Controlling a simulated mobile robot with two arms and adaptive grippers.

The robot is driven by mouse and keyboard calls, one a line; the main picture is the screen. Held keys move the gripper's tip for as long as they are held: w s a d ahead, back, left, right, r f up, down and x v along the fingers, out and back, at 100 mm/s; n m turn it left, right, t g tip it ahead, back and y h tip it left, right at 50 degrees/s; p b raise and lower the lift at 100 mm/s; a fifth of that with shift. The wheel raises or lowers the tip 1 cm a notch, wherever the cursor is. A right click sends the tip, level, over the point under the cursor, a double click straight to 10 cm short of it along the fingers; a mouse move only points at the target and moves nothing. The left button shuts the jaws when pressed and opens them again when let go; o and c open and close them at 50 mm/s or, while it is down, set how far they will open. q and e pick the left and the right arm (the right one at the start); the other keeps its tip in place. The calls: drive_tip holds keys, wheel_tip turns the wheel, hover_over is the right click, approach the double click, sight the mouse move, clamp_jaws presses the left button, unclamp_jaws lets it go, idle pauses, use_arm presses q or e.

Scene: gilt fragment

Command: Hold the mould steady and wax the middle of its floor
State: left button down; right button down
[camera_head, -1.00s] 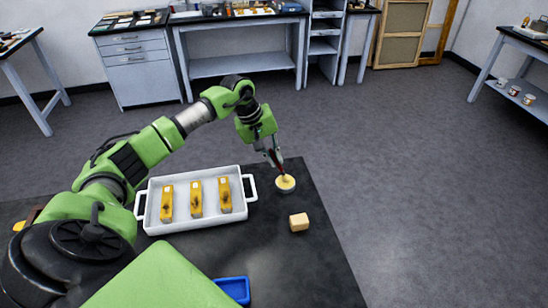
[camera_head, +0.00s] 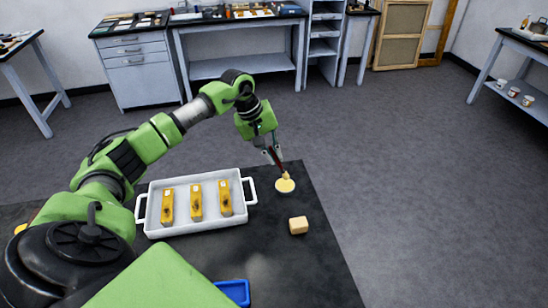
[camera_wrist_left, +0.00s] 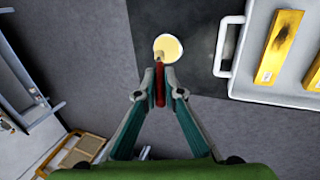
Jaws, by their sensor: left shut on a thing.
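A blue open mould (camera_head: 234,291) lies at the near edge of the black table, partly hidden by my green body. A small round dish of pale yellow wax (camera_head: 285,187) stands at the table's far right edge; it also shows in the left wrist view (camera_wrist_left: 170,46). My left gripper (camera_head: 272,156) is shut on a brush with a red handle (camera_wrist_left: 159,84). The brush points down, its yellowish tip (camera_head: 286,176) at the dish; I cannot tell whether it touches the wax. My right gripper is not in view.
A white two-handled tray (camera_head: 152,206) with three gold pieces (camera_head: 196,202) stands left of the dish. A tan block (camera_head: 298,225) lies on the black table (camera_head: 290,265) in front of the dish. The tabletop between block and blue mould is clear.

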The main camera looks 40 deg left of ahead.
use_arm(q)
drive_tip(key=shift+r+p, duration=0.8)
drive_tip(key=shift+r, duration=1.45)
drive_tip(key=shift+d+f, duration=0.1)
drive_tip(key=shift+d, duration=0.05)
drive_tip(key=s+d+f+m+g+h+b, duration=0.1)
drive_tip(key=s+d+m+b, duration=0.5)
drive_tip(key=s+d, duration=1.4)
drive_tip(key=f+m+g, duration=0.1)
drive_tip(key=m+g, duration=0.1)
drive_tip(key=m, duration=0.2)
drive_tip(key=shift+s+d, duration=0.25)
drive_tip(key=shift+d, duration=0.1)
